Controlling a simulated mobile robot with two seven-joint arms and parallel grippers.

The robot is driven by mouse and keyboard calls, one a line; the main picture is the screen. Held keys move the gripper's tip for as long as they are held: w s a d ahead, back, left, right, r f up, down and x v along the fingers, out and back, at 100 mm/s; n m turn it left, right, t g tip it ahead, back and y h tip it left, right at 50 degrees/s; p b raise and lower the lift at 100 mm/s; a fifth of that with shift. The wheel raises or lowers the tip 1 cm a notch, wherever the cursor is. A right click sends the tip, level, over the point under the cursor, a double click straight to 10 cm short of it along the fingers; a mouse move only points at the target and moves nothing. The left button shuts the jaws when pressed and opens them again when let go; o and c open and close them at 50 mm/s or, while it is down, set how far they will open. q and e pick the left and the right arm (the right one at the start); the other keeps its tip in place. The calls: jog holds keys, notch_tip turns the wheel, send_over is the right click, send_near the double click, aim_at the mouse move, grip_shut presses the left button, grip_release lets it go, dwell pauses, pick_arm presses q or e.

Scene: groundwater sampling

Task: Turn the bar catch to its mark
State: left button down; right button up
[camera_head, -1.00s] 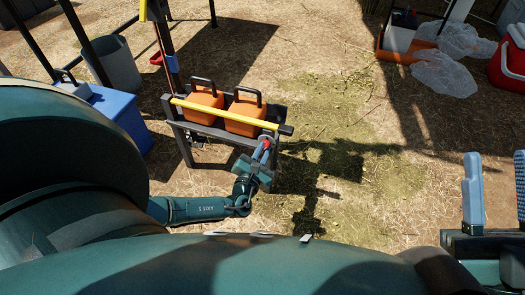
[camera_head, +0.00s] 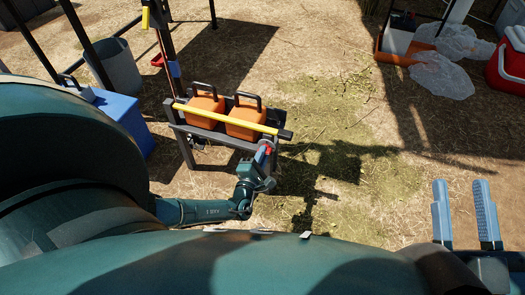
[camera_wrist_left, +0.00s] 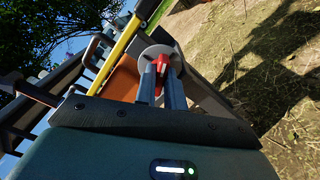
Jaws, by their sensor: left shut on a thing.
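The bar catch, a small red knob (camera_wrist_left: 161,64) on a grey round plate (camera_wrist_left: 148,54), sits at the right end of a rack (camera_head: 186,150). A yellow bar (camera_head: 225,117) runs across the rack's front. My left gripper (camera_head: 263,153) is at the catch, with its two grey-blue fingers closed on either side of the red knob in the left wrist view. The knob is tilted there and partly hidden by the fingers. I cannot make out the mark. My right gripper (camera_head: 464,213) is open and empty at the right edge of the head view.
Two orange containers with black handles (camera_head: 245,119) stand in the rack behind the yellow bar. A blue box (camera_head: 122,118) and a grey bin (camera_head: 115,64) are at left. A red cooler (camera_head: 507,62) and plastic bags (camera_head: 440,72) lie far right. The middle ground is clear.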

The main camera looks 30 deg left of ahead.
pick_arm(q)
jog(key=m+p, duration=0.1)
jog(key=m, duration=0.4)
jog(key=shift+p, duration=0.3)
pick_arm(e)
jog(key=f, duration=0.1)
jog(key=s+f+m+g+h, duration=0.1)
jog(key=shift+a+f, duration=0.2)
jog(key=shift+f, duration=0.15)
pick_arm(q)
jog(key=shift+m, duration=0.3)
pick_arm(e)
jog(key=shift+d, duration=0.1)
pick_arm(q)
jog(key=c, duration=1.5)
grip_release()
pick_arm(e)
jog(key=shift+r, duration=0.15)
pick_arm(q)
jog(key=shift+f, duration=0.1)
